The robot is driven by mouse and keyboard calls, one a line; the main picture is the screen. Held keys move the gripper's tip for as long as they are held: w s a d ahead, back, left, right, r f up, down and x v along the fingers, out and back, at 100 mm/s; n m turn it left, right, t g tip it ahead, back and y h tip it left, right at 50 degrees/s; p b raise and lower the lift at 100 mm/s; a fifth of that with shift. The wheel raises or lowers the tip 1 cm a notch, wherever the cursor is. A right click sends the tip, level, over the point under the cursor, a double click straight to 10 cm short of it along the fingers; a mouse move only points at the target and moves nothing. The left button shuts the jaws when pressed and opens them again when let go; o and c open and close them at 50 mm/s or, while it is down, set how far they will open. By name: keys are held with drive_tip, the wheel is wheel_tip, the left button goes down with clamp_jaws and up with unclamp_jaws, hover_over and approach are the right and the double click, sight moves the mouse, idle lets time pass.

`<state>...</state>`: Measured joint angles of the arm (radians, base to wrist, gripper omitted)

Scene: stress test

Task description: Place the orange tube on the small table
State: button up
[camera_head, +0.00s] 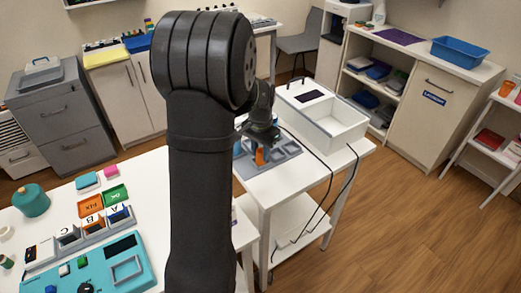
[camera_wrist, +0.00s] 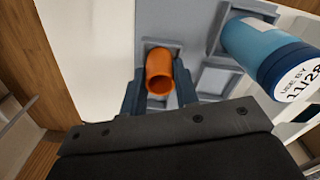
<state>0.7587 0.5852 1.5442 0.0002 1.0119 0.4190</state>
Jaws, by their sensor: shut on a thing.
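The orange tube (camera_head: 260,157) is at the grey slotted tray (camera_head: 287,149) on the small white table (camera_head: 260,184). In the wrist view the tube (camera_wrist: 159,74) shows its open end, over a square recess of the tray (camera_wrist: 185,20). I cannot tell whether its lower end is inside the recess. My gripper (camera_head: 261,146) is shut on the tube from above. In the wrist view the fingers of my gripper (camera_wrist: 158,90) lie on both sides of it.
A blue cylinder labelled "USE BY 11/28" (camera_wrist: 262,46) stands close right of the tube in the wrist view. A white bin (camera_head: 340,122) is behind the tray. Dark cables (camera_head: 325,190) hang over the table's right side. A work table (camera_head: 150,190) with coloured items is at left.

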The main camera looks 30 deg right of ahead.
drive_tip(key=shift+f, duration=0.2)
drive_tip(key=o, duration=1.1)
wheel_tip(320, 180, up, 17)
drive_tip(key=shift+r, duration=0.15)
wheel_tip(320, 180, down, 18)
drive_tip(key=shift+r, duration=0.4)
idle(0.3)
drive_tip(key=shift+r, duration=0.1)
